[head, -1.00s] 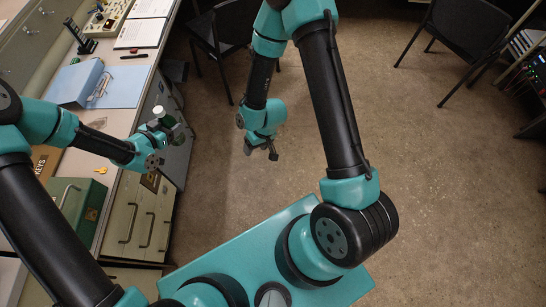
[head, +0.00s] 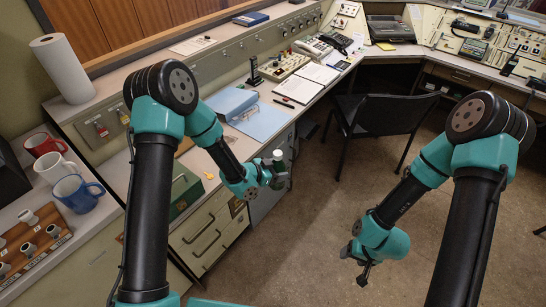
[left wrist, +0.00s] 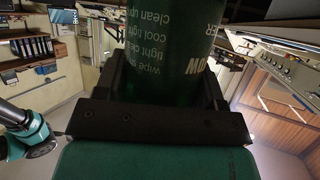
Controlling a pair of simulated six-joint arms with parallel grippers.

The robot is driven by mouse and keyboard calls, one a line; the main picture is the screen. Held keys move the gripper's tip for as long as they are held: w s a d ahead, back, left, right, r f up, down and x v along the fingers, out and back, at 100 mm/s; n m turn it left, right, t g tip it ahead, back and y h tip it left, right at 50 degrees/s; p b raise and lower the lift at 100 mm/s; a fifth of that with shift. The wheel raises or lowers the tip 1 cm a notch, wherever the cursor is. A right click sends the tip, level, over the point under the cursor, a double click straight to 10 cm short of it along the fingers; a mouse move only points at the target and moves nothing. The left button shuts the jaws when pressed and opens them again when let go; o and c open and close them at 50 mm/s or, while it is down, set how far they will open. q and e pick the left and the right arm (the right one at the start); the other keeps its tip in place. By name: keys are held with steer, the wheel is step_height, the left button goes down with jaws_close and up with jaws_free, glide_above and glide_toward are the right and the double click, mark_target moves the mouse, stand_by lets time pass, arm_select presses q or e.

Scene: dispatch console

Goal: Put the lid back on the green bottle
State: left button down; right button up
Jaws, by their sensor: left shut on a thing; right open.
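The green bottle (head: 279,168) is in my left gripper (head: 268,176), upright and off the counter, out past the counter's front edge. It has a pale top end; I cannot tell whether that is the lid or the bare neck. In the left wrist view the green bottle (left wrist: 170,60), with white lettering, sits between the fingers of my left gripper (left wrist: 165,90). No separate lid can be made out. My right gripper (head: 364,272) is open and empty, low over the brown floor, apart from the bottle.
The counter holds a blue folder (head: 232,103), a green metal box (head: 184,190) and a small yellow object (head: 209,176). Mugs, including a blue one (head: 78,193), and a paper towel roll (head: 63,69) stand at the left. A black chair (head: 380,117) stands behind the arms.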

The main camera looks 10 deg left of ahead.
arm_select(q)
steer(key=w+a+r+n+t+y, duration=0.2)
steer(key=a+r+n, duration=0.1)
steer(key=a, duration=0.3)
steer(key=w+a+r+n+t+y, duration=0.2)
steer(key=a+r+n+y, duration=0.1)
steer(key=a+r, duration=0.3)
steer(key=shift+a, duration=0.4)
steer(key=shift+w, duration=0.2)
steer(key=w+a, duration=0.2)
steer(key=w, duration=0.5)
steer(key=w+a+f, duration=0.1)
steer(key=w+a, duration=0.1)
steer(key=w, duration=0.6)
steer(key=shift+a+f, duration=0.15)
steer(key=shift+f, duration=0.15)
steer(key=shift+w, duration=0.1)
steer(key=shift+f, duration=1.75)
steer(key=shift+f, duration=0.15)
